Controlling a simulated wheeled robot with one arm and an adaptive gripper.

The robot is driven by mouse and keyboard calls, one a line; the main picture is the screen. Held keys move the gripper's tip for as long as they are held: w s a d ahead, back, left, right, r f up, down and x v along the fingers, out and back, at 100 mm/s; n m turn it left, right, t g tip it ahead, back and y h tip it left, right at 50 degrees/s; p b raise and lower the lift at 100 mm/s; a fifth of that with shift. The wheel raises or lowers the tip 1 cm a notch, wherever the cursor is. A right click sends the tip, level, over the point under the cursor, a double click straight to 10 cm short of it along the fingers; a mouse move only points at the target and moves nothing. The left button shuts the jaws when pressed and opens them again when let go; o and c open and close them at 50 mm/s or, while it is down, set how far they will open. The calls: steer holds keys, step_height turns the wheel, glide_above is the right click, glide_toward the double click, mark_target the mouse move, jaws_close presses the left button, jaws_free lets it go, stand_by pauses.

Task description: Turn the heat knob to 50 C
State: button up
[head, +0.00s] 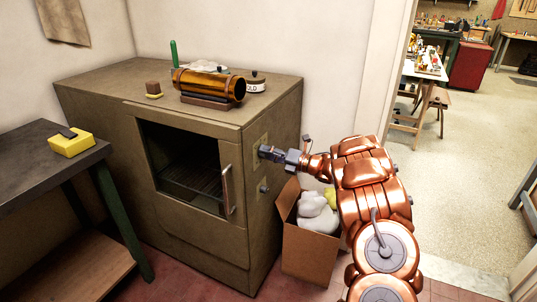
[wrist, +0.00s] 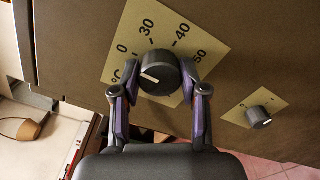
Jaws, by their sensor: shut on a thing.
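The dark round heat knob (wrist: 160,72) sits on a cream dial plate (wrist: 205,30) marked 0, 30, 40 and 50 with a °C sign. My gripper (wrist: 163,76) has one finger on each side of the knob and is shut on it. The white line on the knob points left in the wrist view, toward the side of the 0 and °C and away from the 50. In the head view my gripper (head: 268,153) meets the right side of the brown oven (head: 285,115); there the fingers hide the knob.
A second, smaller knob (wrist: 258,115) on its own plate sits nearby. A cardboard box (head: 308,257) with white and yellow cloths stands close below my arm. The oven's front opening (head: 180,160) is dark, with a handle (head: 227,190) at its right edge.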

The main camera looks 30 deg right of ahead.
steer(key=shift+m+p, duration=5.2)
steer(key=shift+m, duration=7.8)
steer(key=o, duration=1.1)
